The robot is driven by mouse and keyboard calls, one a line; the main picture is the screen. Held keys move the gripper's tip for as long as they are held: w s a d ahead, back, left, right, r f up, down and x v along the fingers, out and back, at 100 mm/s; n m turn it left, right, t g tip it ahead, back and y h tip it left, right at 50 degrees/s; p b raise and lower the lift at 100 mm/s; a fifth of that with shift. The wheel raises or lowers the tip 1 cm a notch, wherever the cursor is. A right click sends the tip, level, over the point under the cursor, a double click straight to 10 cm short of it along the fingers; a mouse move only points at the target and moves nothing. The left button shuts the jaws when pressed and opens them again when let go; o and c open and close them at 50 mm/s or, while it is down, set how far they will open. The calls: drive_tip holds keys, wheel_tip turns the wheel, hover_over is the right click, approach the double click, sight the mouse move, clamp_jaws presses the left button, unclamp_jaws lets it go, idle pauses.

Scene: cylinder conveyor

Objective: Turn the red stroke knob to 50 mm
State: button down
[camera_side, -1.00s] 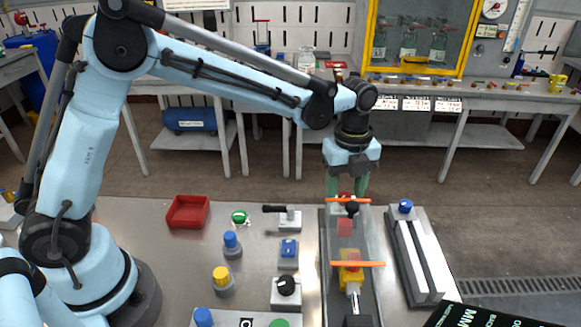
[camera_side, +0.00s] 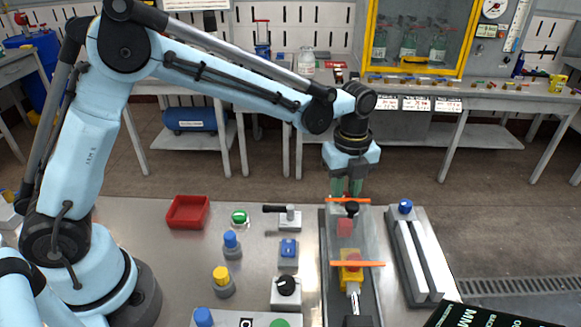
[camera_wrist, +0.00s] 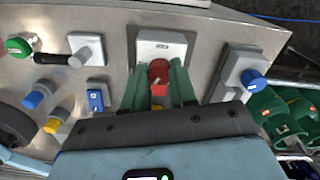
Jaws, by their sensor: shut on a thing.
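The red stroke knob (camera_wrist: 158,71) is on a light grey plate (camera_wrist: 163,45) with a small unreadable label at the far end of the conveyor unit. My gripper (camera_wrist: 159,68) has its two green fingers on either side of the knob, shut on it. In the side view my gripper (camera_side: 346,190) points down at the far end of the unit, and its fingers hide the knob. The knob's setting cannot be read in either view.
An orange bar (camera_side: 357,264) crosses the conveyor. A blue knob (camera_side: 405,206) on a slotted rail block stands to the right. A black-handled lever (camera_side: 290,216), blue switch (camera_side: 288,248) and red tray (camera_side: 187,212) are to the left.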

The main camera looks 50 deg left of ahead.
sight(344, 195)
drive_tip(key=n, duration=0.5)
drive_tip(key=shift+n, duration=0.3)
drive_tip(key=n, duration=0.5)
drive_tip(key=shift+s+n, duration=0.1)
drive_tip(key=shift+n, duration=0.3)
drive_tip(key=c, duration=0.9)
unclamp_jaws()
drive_tip(key=shift+r, duration=0.1)
wheel_tip(344, 195, up, 12)
